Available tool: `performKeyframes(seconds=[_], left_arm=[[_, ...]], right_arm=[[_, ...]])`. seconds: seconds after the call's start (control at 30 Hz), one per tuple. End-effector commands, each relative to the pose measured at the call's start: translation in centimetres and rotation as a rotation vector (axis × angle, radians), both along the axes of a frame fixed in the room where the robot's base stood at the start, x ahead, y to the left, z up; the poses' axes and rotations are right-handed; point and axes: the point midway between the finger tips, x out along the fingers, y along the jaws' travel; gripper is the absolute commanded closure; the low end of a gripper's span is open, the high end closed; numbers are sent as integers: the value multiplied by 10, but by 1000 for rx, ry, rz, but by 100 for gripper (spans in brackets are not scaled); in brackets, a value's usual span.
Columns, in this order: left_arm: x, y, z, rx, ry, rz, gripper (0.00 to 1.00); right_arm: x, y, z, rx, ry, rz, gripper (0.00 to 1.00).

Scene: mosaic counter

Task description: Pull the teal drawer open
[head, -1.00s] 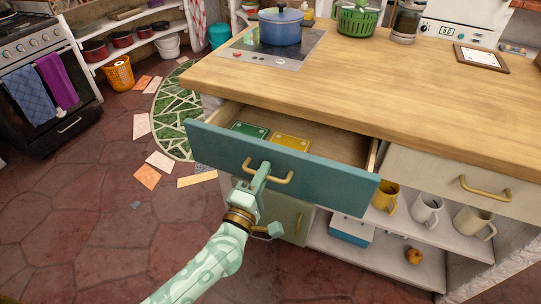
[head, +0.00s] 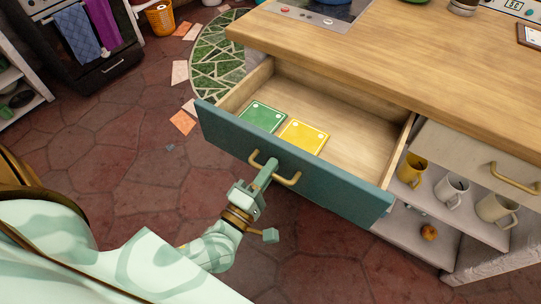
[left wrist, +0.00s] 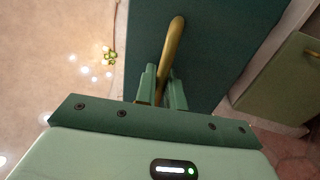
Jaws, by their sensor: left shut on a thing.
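The teal drawer (head: 300,168) stands well out from under the wooden counter top in the head view. Its brass handle (head: 288,181) is on the front face. My left gripper (head: 265,172) is shut on that handle. In the left wrist view the two green fingers (left wrist: 161,87) are on either side of the brass bar (left wrist: 172,48), against the dark teal front (left wrist: 215,40). Inside the drawer lie a green flat box (head: 262,116) and a yellow flat box (head: 304,136). My right gripper is not in view.
The counter top (head: 400,70) overhangs the drawer's back. To the right are a closed cream drawer (head: 470,155) and a shelf with a yellow mug (head: 411,170) and pale mugs (head: 452,190). The stone floor (head: 110,150) left of the drawer is mostly clear.

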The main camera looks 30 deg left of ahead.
Motion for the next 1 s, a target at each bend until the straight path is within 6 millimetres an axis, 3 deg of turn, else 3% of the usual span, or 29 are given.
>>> performKeyframes(seconds=[0.17, 0.2, 0.7, 0.87, 1.0], left_arm=[[0, -1, -1, 0, 3, -1, 100], [0, -1, -1, 0, 3, -1, 85], [-2, 0, -1, 0, 2, 0, 85], [-24, 0, -5, 2, 5, -2, 85], [-60, 2, -11, 1, 7, -3, 85]], right_arm=[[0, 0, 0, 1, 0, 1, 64], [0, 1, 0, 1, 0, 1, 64], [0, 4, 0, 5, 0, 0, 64], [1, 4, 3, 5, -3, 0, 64], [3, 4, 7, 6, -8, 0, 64]])
